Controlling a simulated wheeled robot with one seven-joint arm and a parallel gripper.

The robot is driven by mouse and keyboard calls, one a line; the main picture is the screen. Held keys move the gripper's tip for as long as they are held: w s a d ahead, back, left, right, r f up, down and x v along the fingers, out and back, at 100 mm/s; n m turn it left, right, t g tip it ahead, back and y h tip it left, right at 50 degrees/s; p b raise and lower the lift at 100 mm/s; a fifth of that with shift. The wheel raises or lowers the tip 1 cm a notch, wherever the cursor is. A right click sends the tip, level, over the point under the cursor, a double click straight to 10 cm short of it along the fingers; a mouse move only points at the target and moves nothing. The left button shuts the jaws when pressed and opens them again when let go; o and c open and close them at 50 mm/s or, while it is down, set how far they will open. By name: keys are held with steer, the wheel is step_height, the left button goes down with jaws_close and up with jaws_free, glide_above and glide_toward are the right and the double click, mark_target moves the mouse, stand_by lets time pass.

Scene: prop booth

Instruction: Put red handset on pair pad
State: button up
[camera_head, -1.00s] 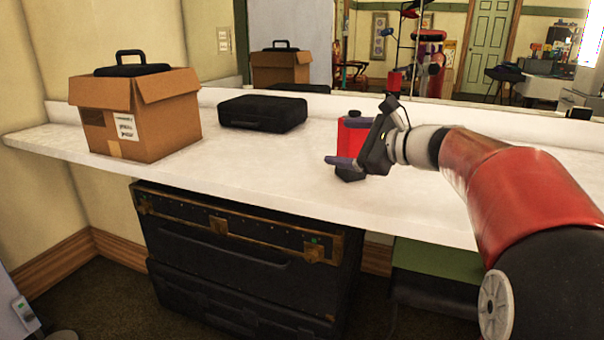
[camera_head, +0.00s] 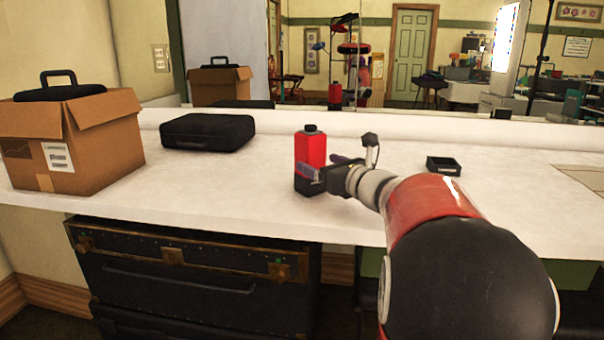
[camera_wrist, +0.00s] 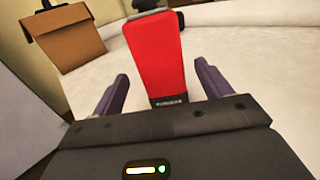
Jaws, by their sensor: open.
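The red handset (camera_head: 311,158) stands upright on the white counter, a red block with a black base and a black knob on top. In the wrist view the red handset (camera_wrist: 154,55) rises between and just beyond the two fingers. My gripper (camera_head: 322,173) is open beside the handset's lower right side in the head view. In the wrist view my gripper (camera_wrist: 160,90) has its purple-grey fingers spread, one on each side of the handset. A small black square tray (camera_head: 444,166), possibly the pair pad, lies on the counter to the right.
A cardboard box (camera_head: 103,140) with a black case in its top stands at the counter's left. A flat black case (camera_head: 207,132) lies behind. A mirror (camera_head: 395,60) backs the counter.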

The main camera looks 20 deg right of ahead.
mark_target(305, 152)
steer(key=w, duration=0.4)
steer(key=w+a+p, duration=0.1)
steer(key=w, duration=0.1)
steer(key=shift+w+r, duration=0.35)
steer(key=shift+w, duration=0.05)
steer(key=c, duration=1.5)
steer(key=shift+a, duration=0.1)
jaws_close()
steer(key=shift+r, duration=0.15)
